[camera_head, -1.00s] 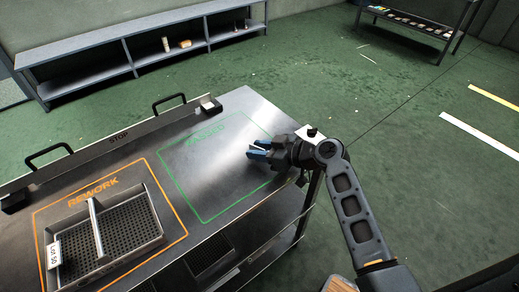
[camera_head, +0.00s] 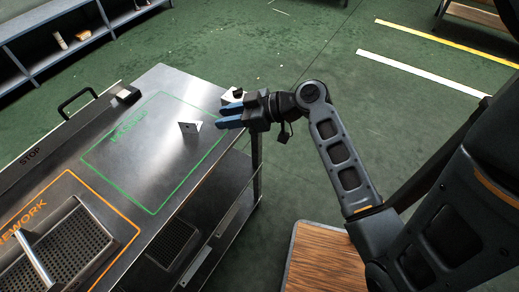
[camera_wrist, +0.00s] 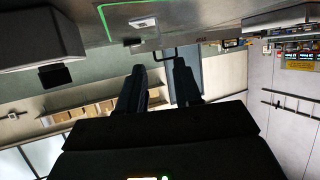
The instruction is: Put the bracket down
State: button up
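The bracket (camera_head: 189,128) is a small grey metal piece with a hole in its upright face. It stands on the steel table (camera_head: 166,80), inside the green outlined area near its right side. A small pale piece inside the green line, likely the bracket (camera_wrist: 143,22), shows at the top of the wrist view. My gripper (camera_head: 226,113) has blue fingers pointing left, just right of the bracket and apart from it. The fingers are spread with a gap between them, and nothing is held. In the wrist view the gripper (camera_wrist: 161,70) also shows empty fingers.
A perforated tray (camera_head: 118,238) sits in the orange REWORK outline at lower left. A black handle (camera_head: 77,103) and a ledge marked STOP line the table's far edge. A wooden-topped surface (camera_head: 325,262) stands below my arm. Most of the green area is clear.

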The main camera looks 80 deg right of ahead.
jog(key=s+a+f+m+g+h, duration=0.25)
jog(key=s+a+f, duration=0.25)
jog(key=s+a, duration=0.6)
jog(key=s+a+r+t, duration=0.2)
jog(key=s+a+r, duration=0.2)
jog(key=a+r, duration=0.1)
jog(key=s+a+r+n+t+y, duration=0.1)
jog(key=s+a+r+t, duration=0.1)
jog(key=s+a+r, duration=0.2)
notch_tip(320, 180, up, 4)
jog(key=shift+s+a+r, duration=0.2)
jog(key=shift+a+r, duration=0.05)
jog(key=shift+a, duration=0.8)
jog(key=shift+a, duration=0.1)
